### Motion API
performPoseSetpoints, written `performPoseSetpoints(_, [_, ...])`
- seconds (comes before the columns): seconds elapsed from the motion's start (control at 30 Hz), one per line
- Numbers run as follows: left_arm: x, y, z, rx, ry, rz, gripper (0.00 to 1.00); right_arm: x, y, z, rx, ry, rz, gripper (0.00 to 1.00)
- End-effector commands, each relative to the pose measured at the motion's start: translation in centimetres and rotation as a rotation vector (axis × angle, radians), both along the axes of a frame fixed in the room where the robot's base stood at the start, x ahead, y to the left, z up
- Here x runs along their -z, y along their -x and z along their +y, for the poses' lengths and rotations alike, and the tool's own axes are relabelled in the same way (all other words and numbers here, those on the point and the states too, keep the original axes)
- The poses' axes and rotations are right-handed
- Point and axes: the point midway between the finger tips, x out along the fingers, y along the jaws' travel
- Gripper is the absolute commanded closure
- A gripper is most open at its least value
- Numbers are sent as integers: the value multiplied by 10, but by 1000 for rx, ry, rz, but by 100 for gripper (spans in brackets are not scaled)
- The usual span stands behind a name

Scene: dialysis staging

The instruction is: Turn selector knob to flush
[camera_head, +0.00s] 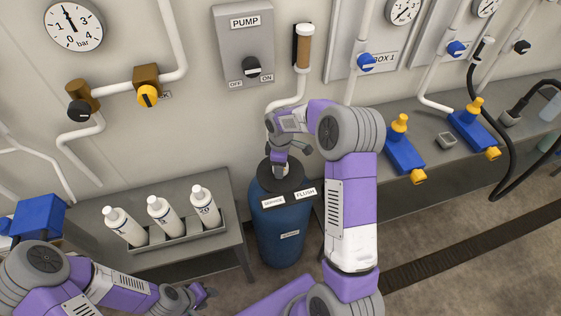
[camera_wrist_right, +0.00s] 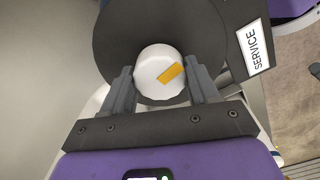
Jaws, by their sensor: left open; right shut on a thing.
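The selector knob (camera_wrist_right: 152,66) is white with a yellow bar mark and sits on a dark round cap (camera_wrist_right: 110,38) in the right wrist view. My right gripper (camera_wrist_right: 160,82) is shut on the knob, one finger on each side. The yellow mark slants toward the upper right, roughly toward the SERVICE label (camera_wrist_right: 256,46). In the head view the cap tops a blue tank (camera_head: 281,235), with a FLUSH label (camera_head: 305,194) right of SERVICE. There my right gripper (camera_head: 279,165) hides the knob. My left gripper (camera_head: 207,294) is open and empty at the lower left.
A grey table (camera_head: 185,187) left of the tank holds a tray with three white bottles (camera_head: 161,214). A pump panel (camera_head: 245,45) and piping are on the wall behind. A bench (camera_head: 430,185) with blue-yellow fittings (camera_head: 403,152) runs to the right.

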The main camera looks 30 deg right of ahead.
Motion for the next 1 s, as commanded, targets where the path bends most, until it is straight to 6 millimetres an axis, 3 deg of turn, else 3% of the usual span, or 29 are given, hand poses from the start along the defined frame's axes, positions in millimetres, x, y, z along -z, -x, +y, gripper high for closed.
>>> performPoseSetpoints(0.5, [-25,0,0,0,0,0,57,-2,-1,1,-441,-1,-4,71])
performPoseSetpoints(1.0, [-33,0,0,0,0,0,57,-1,-1,2,-609,0,-5,71])
